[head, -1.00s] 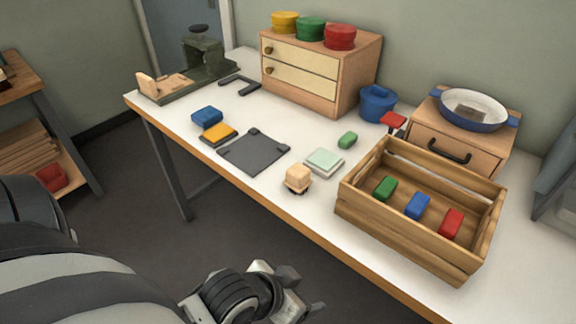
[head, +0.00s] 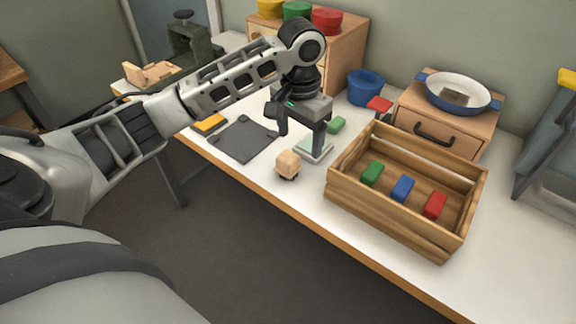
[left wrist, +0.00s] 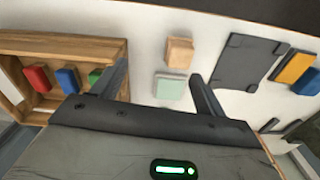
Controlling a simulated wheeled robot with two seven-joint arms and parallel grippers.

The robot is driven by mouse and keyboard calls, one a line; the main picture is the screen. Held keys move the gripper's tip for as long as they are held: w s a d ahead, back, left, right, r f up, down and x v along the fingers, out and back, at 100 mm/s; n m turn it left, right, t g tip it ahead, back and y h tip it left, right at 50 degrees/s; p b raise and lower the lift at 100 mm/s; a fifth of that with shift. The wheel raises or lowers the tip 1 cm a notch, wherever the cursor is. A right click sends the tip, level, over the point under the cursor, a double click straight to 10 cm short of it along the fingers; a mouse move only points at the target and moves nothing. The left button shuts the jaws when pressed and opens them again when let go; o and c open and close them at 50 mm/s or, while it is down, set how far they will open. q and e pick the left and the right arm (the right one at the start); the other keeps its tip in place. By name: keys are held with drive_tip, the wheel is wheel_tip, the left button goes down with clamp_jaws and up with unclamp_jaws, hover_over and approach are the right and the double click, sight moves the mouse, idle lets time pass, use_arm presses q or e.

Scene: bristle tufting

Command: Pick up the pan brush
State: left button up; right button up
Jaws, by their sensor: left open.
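A small pale wooden block with a dark underside (head: 287,164), which looks like the brush, stands at the table's front edge; in the left wrist view it shows as a tan block (left wrist: 180,52). My left gripper (head: 301,145) points down over the table, just behind and right of that block, fingers apart and empty. In the left wrist view its two fingers (left wrist: 158,74) frame a pale green square pad (left wrist: 170,87), with the tan block beyond. In the head view the gripper partly hides the pad (head: 314,150). My right gripper is not in view.
A wooden crate (head: 385,226) with green, blue and red blocks stands to the right. A dark flat plate (head: 243,140) lies to the left. A blue pot (head: 366,88), a small drawer box (head: 432,137) and a blue-rimmed pan (head: 458,92) holding a brownish block stand behind.

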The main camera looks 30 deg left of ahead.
sight(288, 156)
use_arm(q)
drive_tip(key=w+a+r+n, duration=0.1)
drive_tip(key=a+r, duration=0.2)
drive_tip(key=r, duration=0.1)
drive_tip(key=f, duration=1)
drive_tip(key=shift+w+a+f, duration=0.15)
drive_tip(key=shift+w+f, duration=0.05)
drive_tip(key=shift+f, duration=0.1)
wheel_tip(288, 156, down, 5)
drive_tip(key=shift+s+a+f, duration=0.1)
drive_tip(key=shift+a, duration=0.05)
drive_tip(key=c, duration=1)
drive_tip(key=shift+c, duration=0.5)
